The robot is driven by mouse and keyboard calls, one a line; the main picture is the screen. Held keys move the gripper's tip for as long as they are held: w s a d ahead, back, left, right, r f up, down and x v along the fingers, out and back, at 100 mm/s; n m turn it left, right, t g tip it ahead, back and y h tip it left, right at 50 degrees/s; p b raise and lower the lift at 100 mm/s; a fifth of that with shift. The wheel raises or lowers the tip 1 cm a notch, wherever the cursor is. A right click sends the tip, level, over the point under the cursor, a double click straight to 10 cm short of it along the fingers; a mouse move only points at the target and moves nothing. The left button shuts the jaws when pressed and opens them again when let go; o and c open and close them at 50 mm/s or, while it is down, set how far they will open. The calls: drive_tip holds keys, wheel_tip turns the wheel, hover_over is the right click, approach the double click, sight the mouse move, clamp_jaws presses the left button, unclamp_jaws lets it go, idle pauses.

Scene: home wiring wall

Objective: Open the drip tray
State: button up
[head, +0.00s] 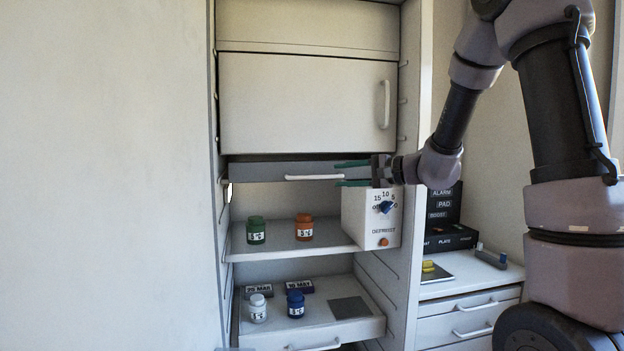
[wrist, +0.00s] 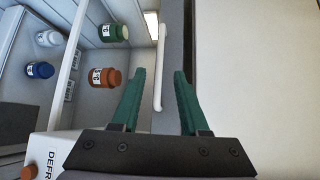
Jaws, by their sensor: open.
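The drip tray (head: 258,171) is a shallow grey front below the white compartment door, and it looks shut. Its white bar handle (head: 314,177) runs level along the front. My gripper (head: 338,174) is open at the handle's right end, with one green finger above it and one below. In the wrist view the handle (wrist: 161,55) lies between the two open fingertips (wrist: 160,74). I cannot tell whether either finger touches it. Nothing is held.
The white defrost box (head: 371,220) with a blue knob sits just below my gripper. A green jar (head: 256,231) and an orange jar (head: 304,228) stand on the shelf below. The compartment door (head: 300,103) above is shut. The shelf's side wall (head: 418,60) stands at the right.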

sight(315, 177)
drive_tip(key=x, duration=1)
drive_tip(key=shift+a, duration=0.1)
clamp_jaws()
drive_tip(key=shift+f, duration=0.1)
idle(1.1)
